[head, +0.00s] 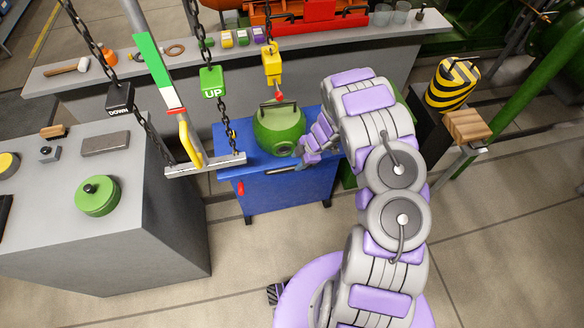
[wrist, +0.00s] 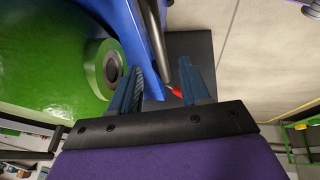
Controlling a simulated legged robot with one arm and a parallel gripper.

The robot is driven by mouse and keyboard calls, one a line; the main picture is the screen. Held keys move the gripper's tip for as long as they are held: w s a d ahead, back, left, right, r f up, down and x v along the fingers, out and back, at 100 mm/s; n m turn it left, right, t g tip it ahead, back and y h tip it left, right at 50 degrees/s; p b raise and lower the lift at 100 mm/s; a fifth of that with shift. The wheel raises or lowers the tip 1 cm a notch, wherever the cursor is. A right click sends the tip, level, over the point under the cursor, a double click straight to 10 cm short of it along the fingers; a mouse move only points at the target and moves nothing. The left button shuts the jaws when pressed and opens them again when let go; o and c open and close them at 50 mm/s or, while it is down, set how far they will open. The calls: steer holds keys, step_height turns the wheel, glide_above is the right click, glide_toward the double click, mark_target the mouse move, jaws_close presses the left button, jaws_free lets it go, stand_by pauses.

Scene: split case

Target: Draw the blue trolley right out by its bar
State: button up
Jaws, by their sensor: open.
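The blue trolley (head: 290,190) stands on the floor in front of the grey bench, with a round green casing (head: 279,130) on its top. Its dark bar (head: 264,172) runs along the front upper edge; the bar also shows in the wrist view (wrist: 152,32). My gripper (head: 303,152) is at the trolley's right side, by the casing's flange.
A yellow hook (head: 272,65) hangs on a chain above the casing. A metal beam with a yellow lever (head: 190,145) hangs at the trolley's left. A grey cabinet (head: 165,230) stands left, a striped yellow-black cylinder (head: 453,85) right. The floor in front is clear.

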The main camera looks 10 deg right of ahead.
mark_target(291, 168)
steer(key=b+x, duration=0.1)
steer(key=x, duration=0.5)
steer(key=shift+r, duration=0.1)
jaws_close()
stand_by(0.3)
